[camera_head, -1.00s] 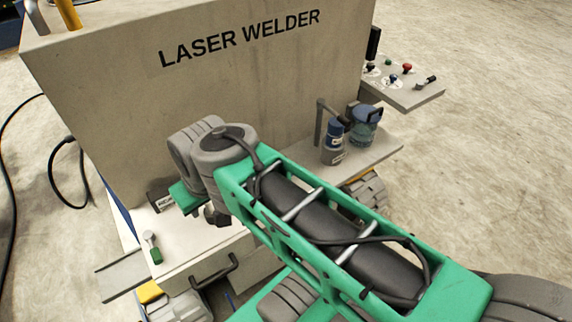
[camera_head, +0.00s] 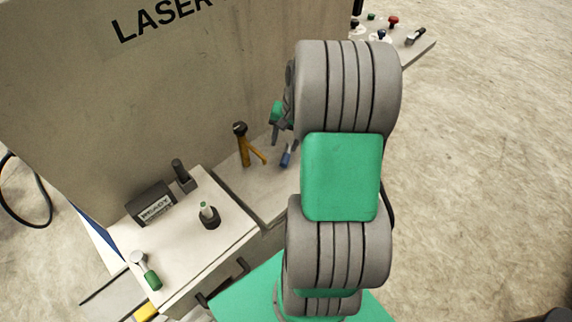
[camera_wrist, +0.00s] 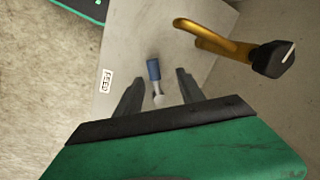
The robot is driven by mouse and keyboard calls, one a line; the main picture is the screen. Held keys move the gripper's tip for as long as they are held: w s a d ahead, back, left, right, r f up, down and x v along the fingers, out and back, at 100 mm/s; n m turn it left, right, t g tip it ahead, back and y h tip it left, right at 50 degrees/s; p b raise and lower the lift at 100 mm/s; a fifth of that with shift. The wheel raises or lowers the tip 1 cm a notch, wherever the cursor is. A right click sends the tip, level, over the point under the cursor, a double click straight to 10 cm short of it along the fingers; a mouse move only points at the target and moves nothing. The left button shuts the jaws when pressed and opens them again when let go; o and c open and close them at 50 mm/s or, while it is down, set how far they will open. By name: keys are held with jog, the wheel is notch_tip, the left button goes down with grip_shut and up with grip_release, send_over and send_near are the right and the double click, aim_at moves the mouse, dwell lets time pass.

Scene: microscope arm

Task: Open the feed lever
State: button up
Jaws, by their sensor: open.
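The feed lever, with a blue grip and a pale metal shank, shows in the wrist view (camera_wrist: 153,69) beside a small white label (camera_wrist: 105,80) that seems to read FEED. In the head view its blue grip (camera_head: 286,157) stands over the ledge, partly hidden by my arm. My gripper (camera_wrist: 159,75) is open and empty, its two dark fingers to either side of the lever in the picture. I cannot tell how far above the lever they are. In the head view my gripper is mostly hidden behind my arm.
A yellow bent pipe with a black knob (camera_wrist: 272,58) stands close to the right of the lever. The welder's tall wall (camera_head: 120,90) rises behind the ledge. A READY box (camera_head: 152,207) and a green-handled lever (camera_head: 150,278) sit on the lower-left cabinet. Open floor lies at right.

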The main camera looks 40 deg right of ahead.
aim_at(285, 159)
jog(key=shift+m, duration=0.4)
jog(key=f, duration=0.9)
jog(key=shift+w+d+f+p, duration=0.35)
jog(key=shift+w+d+p, duration=0.05)
grip_shut()
dwell(0.4)
